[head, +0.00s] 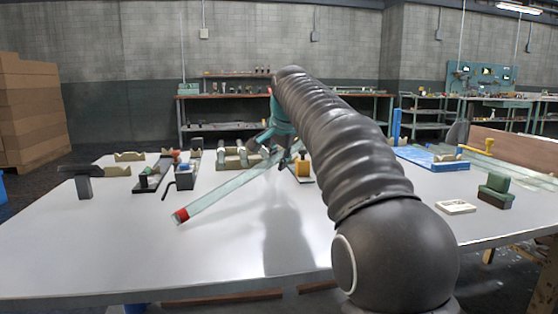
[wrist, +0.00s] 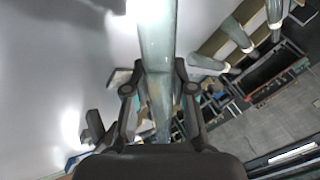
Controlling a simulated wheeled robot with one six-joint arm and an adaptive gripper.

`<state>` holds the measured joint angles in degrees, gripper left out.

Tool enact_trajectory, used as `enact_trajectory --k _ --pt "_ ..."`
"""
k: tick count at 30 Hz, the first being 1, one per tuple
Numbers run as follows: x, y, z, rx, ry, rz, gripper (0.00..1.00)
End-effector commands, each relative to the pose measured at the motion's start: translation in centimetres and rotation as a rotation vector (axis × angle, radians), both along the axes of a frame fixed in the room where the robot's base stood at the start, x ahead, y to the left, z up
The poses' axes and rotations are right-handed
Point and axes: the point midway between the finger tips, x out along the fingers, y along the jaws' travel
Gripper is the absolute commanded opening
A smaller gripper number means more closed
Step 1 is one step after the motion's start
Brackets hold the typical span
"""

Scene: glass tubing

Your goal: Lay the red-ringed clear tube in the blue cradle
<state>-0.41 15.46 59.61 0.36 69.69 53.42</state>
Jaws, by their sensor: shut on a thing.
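The clear tube (head: 225,188) is held aslant above the table, with its red-ringed end (head: 181,215) down toward the front left. My gripper (head: 282,148), teal in the head view, is shut on the tube near its far end. In the wrist view the tube (wrist: 157,40) runs between the two dark fingers (wrist: 158,80); no red ring shows there. My arm hides part of the gripper and table. A flat blue piece (head: 425,155) with a pale notched block (head: 447,158) lies at the back right; I cannot tell whether this is the blue cradle.
Pale notched supports (head: 238,158) and small tools stand along the table's back left. A yellow spool-like thing (head: 302,168) stands near my gripper. A green block (head: 496,190) and a white pad (head: 455,207) lie at right. The front left of the table is clear.

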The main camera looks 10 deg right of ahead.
Motion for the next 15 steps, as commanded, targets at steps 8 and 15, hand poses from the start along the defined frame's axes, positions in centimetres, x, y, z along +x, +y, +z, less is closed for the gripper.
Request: enact_trajectory --k 8,15 --pt "0.1 0.0 5.9 0.0 -0.004 0.0 0.0" --pt "0.1 0.0 12.5 0.0 -0.002 0.0 0.0"
